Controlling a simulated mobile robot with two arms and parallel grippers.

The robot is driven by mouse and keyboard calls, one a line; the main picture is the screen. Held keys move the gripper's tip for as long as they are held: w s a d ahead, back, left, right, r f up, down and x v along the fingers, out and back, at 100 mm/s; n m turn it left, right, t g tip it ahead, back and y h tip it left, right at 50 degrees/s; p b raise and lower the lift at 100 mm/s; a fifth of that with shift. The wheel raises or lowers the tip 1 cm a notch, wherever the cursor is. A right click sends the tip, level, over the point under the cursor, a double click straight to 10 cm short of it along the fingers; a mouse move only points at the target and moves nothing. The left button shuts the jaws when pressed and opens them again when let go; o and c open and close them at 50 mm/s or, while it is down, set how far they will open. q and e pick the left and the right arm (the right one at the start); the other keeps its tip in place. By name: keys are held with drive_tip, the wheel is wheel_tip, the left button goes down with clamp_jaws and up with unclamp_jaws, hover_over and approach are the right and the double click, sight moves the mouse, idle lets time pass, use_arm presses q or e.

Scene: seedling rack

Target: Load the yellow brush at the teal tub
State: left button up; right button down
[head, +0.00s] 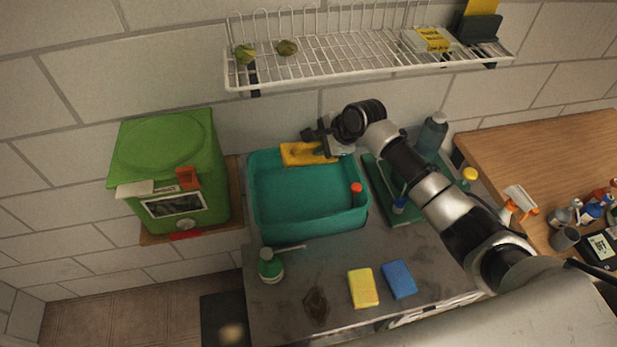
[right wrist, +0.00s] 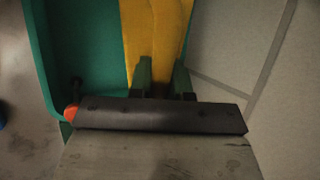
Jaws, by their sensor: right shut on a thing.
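The teal tub (head: 262,218) stands on the grey counter, open at the top. The yellow brush (head: 304,154) is a flat yellow shape at the tub's back rim; no bristles show. My right gripper (head: 325,140) reaches over the tub's back right from the right and is shut on the yellow brush. In the right wrist view the yellow brush (right wrist: 156,35) runs up between the two dark fingers (right wrist: 163,78), with the teal tub (right wrist: 45,45) to its left. Whether the brush touches the rim I cannot tell. My left gripper is not in view.
A red-capped item (head: 356,188) is at the tub's right wall. A green bin (head: 168,150) stands to the left. A white wire rack (head: 350,55) hangs above.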

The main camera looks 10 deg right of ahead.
idle(0.3)
drive_tip(key=shift+r, duration=2.05)
